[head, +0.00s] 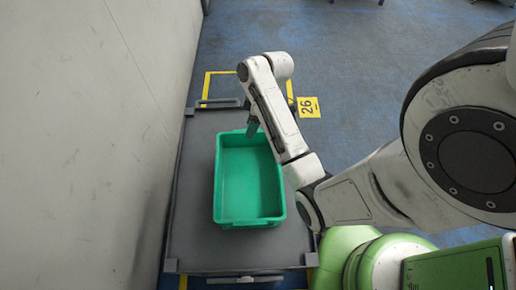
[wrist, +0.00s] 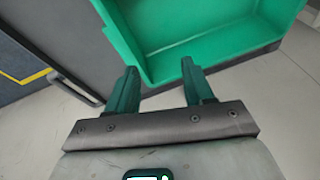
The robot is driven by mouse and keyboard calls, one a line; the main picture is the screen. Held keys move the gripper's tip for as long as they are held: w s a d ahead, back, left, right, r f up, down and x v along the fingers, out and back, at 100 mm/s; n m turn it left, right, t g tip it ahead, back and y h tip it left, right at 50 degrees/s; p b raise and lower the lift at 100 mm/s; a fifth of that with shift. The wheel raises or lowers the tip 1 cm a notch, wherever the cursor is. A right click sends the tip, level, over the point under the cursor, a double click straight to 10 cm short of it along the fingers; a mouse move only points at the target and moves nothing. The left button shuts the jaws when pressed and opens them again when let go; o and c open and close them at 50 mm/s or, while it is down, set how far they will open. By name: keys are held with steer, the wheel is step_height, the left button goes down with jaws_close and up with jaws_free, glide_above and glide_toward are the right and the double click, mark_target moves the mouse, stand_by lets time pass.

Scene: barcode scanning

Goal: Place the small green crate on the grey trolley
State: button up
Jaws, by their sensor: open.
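The small green crate (head: 249,222) is empty and sits upright on the grey trolley (head: 195,225), with bare deck around it in the head view. In the wrist view the crate (wrist: 190,25) fills the top right, its corner close to my fingers. My gripper (head: 252,130) is at the crate's far rim in the head view. In the wrist view my gripper (wrist: 159,66) has its two green fingers spread apart with nothing held between them. I cannot tell whether a finger touches the crate wall.
A pale wall (head: 80,150) runs close along the trolley's left side. Yellow floor tape and a yellow sign marked 26 (head: 308,107) lie beyond the trolley's far end. The blue floor (head: 370,60) behind is mostly clear.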

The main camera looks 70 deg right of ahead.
steer(key=s+a+m+h, duration=0.1)
steer(key=s+a, duration=0.3)
steer(key=a, duration=0.5)
steer(key=s+a+m+g+h, duration=0.1)
steer(key=s+a, duration=0.3)
steer(key=a, duration=0.6)
steer(key=shift+s+m+g+h, duration=0.15)
steer(key=shift+m+g+h, duration=0.15)
steer(key=shift+m+h, duration=0.25)
steer(key=shift+a, duration=0.1)
